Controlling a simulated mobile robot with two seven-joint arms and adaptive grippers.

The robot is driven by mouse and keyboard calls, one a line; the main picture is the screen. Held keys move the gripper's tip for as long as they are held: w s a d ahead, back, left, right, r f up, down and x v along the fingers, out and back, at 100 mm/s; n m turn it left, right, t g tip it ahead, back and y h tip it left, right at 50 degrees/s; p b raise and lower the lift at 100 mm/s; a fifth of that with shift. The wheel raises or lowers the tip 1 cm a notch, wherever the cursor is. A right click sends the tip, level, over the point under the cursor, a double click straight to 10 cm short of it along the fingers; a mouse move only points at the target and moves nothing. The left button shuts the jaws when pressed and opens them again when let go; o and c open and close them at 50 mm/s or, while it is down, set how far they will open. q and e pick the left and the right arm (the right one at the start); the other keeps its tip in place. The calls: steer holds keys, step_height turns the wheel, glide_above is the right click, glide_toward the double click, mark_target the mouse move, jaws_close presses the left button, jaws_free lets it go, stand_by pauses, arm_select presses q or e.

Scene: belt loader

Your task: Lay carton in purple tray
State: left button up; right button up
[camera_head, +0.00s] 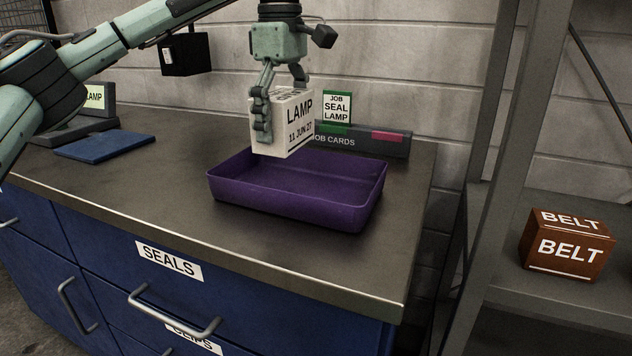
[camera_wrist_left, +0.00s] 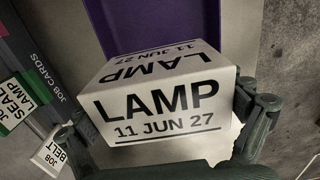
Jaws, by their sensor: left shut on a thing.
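A white carton (camera_head: 296,128) marked LAMP, 11 JUN 27, is held in my left gripper (camera_head: 282,104), which is shut on it. The carton hangs above the back part of the purple tray (camera_head: 345,214). Its lower edge looks to be around the height of the tray's rim or above; the exact gap is unclear. The tray is open, looks empty and lies on the counter. In the left wrist view the carton (camera_wrist_left: 165,110) fills the middle between the fingers, with part of the purple tray (camera_wrist_left: 150,22) behind it. My right gripper is not in view.
A grey job card holder (camera_head: 365,142) with a SEAL LAMP card (camera_head: 337,107) stands behind the tray. A blue pad (camera_head: 104,145) lies at the left of the counter (camera_head: 160,185). A brown BELT box (camera_head: 565,246) sits on a shelf at the right. Seals drawers are below.

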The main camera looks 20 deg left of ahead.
arm_select(q)
glide_above(318, 195)
step_height(318, 195, down, 4)
steer(key=shift+r, duration=0.1)
step_height(318, 195, down, 4)
steer(key=shift+r, duration=0.1)
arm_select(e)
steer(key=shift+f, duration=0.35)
arm_select(q)
steer(key=shift+f, duration=0.2)
steer(key=o, duration=1)
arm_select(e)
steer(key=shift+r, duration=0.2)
